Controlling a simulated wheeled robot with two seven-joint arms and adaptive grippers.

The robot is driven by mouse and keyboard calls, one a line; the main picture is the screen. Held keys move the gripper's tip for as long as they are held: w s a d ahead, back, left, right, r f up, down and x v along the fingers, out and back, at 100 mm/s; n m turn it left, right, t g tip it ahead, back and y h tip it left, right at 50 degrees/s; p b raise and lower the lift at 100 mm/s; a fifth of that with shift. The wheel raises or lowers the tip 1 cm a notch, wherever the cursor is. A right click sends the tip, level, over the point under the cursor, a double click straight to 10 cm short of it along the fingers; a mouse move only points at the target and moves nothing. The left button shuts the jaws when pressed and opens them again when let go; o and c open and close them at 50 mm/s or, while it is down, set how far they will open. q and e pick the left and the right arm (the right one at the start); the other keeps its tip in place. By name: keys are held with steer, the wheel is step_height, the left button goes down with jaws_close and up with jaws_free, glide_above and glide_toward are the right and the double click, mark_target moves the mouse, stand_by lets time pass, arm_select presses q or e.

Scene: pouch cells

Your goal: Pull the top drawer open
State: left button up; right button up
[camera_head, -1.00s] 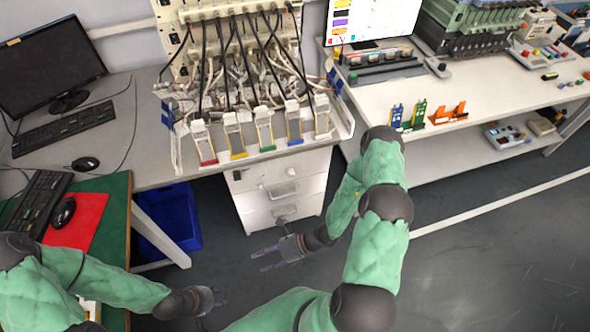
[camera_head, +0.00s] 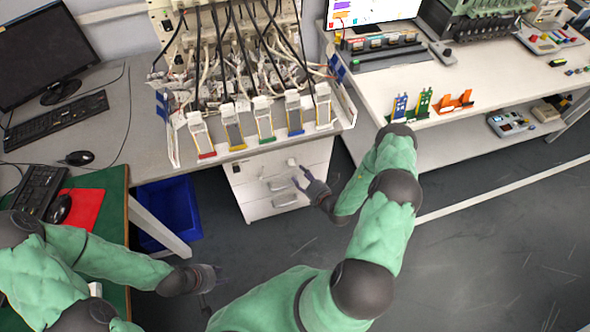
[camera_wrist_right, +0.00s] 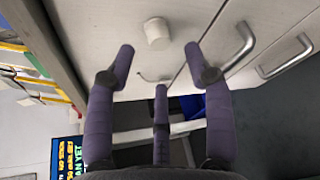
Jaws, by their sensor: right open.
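The white drawer cabinet (camera_head: 247,196) stands under the bench. Its drawers look shut. A round white knob (camera_wrist_right: 157,34) is on the front of the top drawer (camera_wrist_right: 120,55) in the right wrist view. My right gripper (camera_head: 301,177) is in front of the cabinet. In the right wrist view its fingers (camera_wrist_right: 160,62) are open and empty, spread to either side below the knob, not visibly touching it. My left gripper (camera_head: 213,277) hangs at lower left, away from the cabinet, with nothing visible in it; its opening is unclear.
Bar handles of lower drawers (camera_wrist_right: 236,46) are close to the right finger in the wrist view. A blue bin (camera_head: 168,212) stands left of the cabinet. Above it, the bench carries a cabled rack with pouch cells (camera_head: 264,116). The floor to the right is open.

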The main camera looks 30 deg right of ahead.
mark_target(293, 167)
steer(key=b+x, duration=0.1)
steer(key=x, duration=0.4)
steer(key=shift+w+f, duration=0.1)
steer(key=shift+w, duration=0.2)
steer(key=shift+s, duration=0.1)
jaws_close()
